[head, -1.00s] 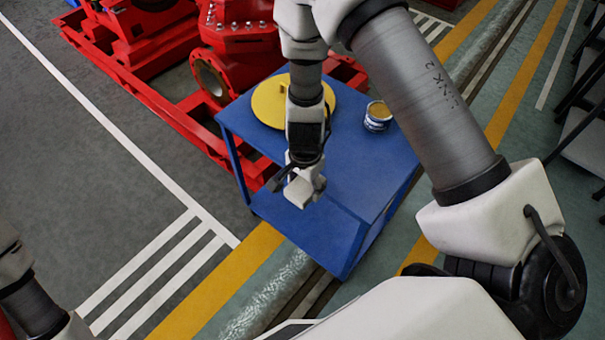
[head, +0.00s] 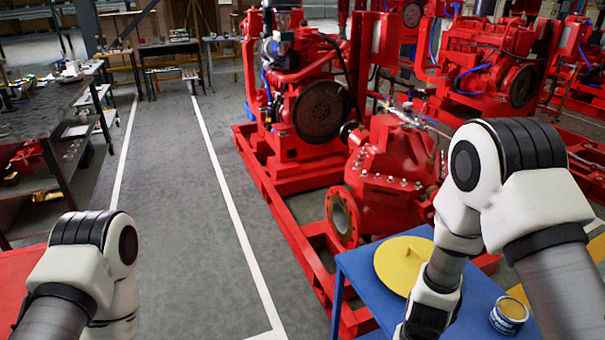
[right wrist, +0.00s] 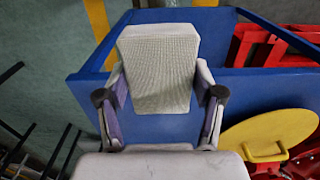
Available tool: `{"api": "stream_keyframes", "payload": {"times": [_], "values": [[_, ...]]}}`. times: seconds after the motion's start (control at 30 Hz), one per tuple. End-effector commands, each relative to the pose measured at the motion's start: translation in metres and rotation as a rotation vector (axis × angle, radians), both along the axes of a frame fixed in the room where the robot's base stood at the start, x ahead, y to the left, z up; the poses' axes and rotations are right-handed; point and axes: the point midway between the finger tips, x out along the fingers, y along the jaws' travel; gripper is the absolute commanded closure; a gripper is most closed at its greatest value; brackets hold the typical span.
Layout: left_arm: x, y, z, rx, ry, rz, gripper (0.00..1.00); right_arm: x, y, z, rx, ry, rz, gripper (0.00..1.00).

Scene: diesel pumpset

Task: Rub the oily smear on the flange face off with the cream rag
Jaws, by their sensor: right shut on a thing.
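The cream rag (right wrist: 158,65) is a woven, block-shaped pad in the right wrist view. My right gripper (right wrist: 159,100) is shut on it, with a finger on each side, and holds it over the blue cart. In the head view the right gripper's fingers are cut off at the bottom edge. The pump's round flange face (head: 334,222) is a red ring around a dark bore, left of and beyond my right arm, apart from the rag. I cannot make out the smear at this size. My left arm shows at lower left; its gripper is out of frame.
The blue cart (head: 362,276) stands in front of the red pump (head: 395,165), with a round yellow cover (head: 398,262) and a small tin (head: 509,316) on top. The red base frame (head: 282,222) borders open grey floor on the left.

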Motion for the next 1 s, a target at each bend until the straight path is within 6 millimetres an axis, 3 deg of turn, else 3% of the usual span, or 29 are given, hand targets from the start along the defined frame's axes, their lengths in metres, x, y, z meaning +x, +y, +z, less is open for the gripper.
{"api": "stream_keyframes", "payload": {"times": [0.17,0.27,0.5,0.8,1.0], "values": [[0.000,0.000,0.000,0.000,0.000,0.000,0.60,0.013,0.003,0.010,-0.001,-0.004,0.019,0.61],[0.000,0.000,0.000,0.000,0.000,0.000,0.60,0.038,0.009,0.025,-0.003,-0.009,0.088,0.61],[0.000,0.000,0.000,0.000,0.000,0.000,0.60,0.073,0.030,0.056,-0.003,-0.003,0.501,0.61],[0.000,0.000,0.000,0.000,0.000,0.000,0.60,0.078,0.039,0.072,-0.001,-0.001,1.083,0.61],[0.000,0.000,0.000,0.000,0.000,0.000,0.60,0.072,0.039,0.072,-0.001,-0.002,1.223,0.61]]}}
